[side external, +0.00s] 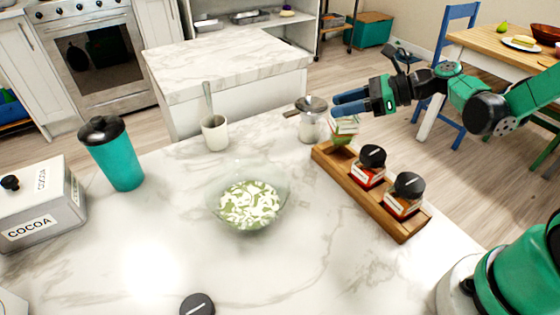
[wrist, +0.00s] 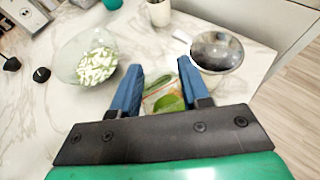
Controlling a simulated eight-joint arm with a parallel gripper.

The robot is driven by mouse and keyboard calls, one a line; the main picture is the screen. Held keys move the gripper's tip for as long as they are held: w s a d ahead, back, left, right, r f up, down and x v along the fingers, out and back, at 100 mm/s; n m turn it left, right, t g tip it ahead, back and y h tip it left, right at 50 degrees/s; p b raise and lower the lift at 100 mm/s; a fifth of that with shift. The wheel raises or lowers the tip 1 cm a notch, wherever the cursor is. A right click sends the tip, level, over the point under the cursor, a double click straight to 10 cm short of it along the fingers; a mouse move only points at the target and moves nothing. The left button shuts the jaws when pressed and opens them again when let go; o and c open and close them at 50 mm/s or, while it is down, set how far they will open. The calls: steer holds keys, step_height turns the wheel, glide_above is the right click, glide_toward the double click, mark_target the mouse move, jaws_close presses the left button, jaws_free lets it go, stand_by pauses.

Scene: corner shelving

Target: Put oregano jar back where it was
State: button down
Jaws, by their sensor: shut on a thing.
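My gripper (side external: 350,103) comes in from the right and is shut on the oregano jar (side external: 345,128), a small clear jar with a pale label and green contents. In the wrist view the jar (wrist: 165,97) sits between the blue fingers (wrist: 160,85), and its green contents show. No black lid shows on it. The jar is at the far end of the wooden spice rack (side external: 333,160). I cannot tell whether it rests in the rack or hangs just above it. Two black-lidded jars with red contents, a middle one (side external: 369,170) and a near one (side external: 405,197), stand in the rack.
A metal-lidded pot (side external: 311,122) stands close left of the jar. A glass bowl (side external: 222,207) with green-and-white food, a white mug (side external: 215,136), a teal tumbler (side external: 118,163) and a cocoa box (side external: 40,215) stand further left. A black lid (side external: 197,305) is at the front.

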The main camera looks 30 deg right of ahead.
steer(key=shift+f, duration=0.75)
steer(key=shift+f, duration=0.35)
steer(key=shift+f, duration=0.25)
steer(key=shift+c, duration=2.1)
jaws_free()
